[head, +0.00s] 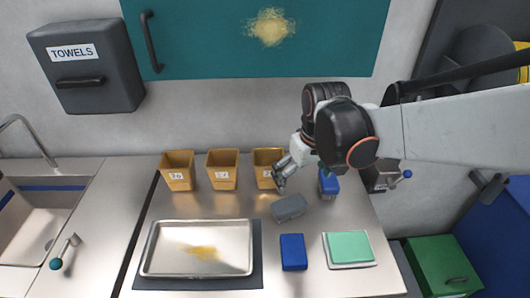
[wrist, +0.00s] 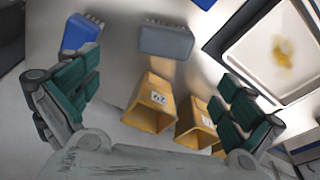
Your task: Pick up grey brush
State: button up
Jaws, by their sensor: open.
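The grey brush (head: 289,207) lies on the steel counter, right of the tray. In the wrist view the grey brush (wrist: 166,41) lies at top centre, with bristles along its far edge. My gripper (head: 280,178) is above the counter near the rightmost yellow tub, behind the grey brush in the head view. In the wrist view my gripper (wrist: 160,85) has its green-padded fingers spread wide, with nothing between the pads. The brush is beyond the fingertips, and no contact shows.
A blue brush (head: 328,183) stands behind the grey one, to the right. Yellow tubs (head: 222,172) line the back. A metal tray (head: 150,247) with yellow powder is at front left. A blue block (head: 293,252) and a green sponge (head: 347,247) are in front.

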aim_at(289, 203)
jog(key=w+f+b, duration=0.1)
jog(key=f, duration=0.4)
jog(key=a+f+b, duration=0.1)
jog(key=f+b, duration=0.1)
jog(key=f, duration=0.2)
jog(key=w+a+f+b, duration=0.1)
jog(key=f+b, duration=0.1)
jog(key=f, duration=0.3)
jog(key=shift+w+f, duration=0.3)
jog(key=c, duration=1)
jog(key=shift+r, duration=0.15)
jog(key=shift+c, duration=0.2)
notch_tip(289, 203, up, 20)
jog(key=p, duration=0.6)
jog(key=shift+s, duration=0.1)
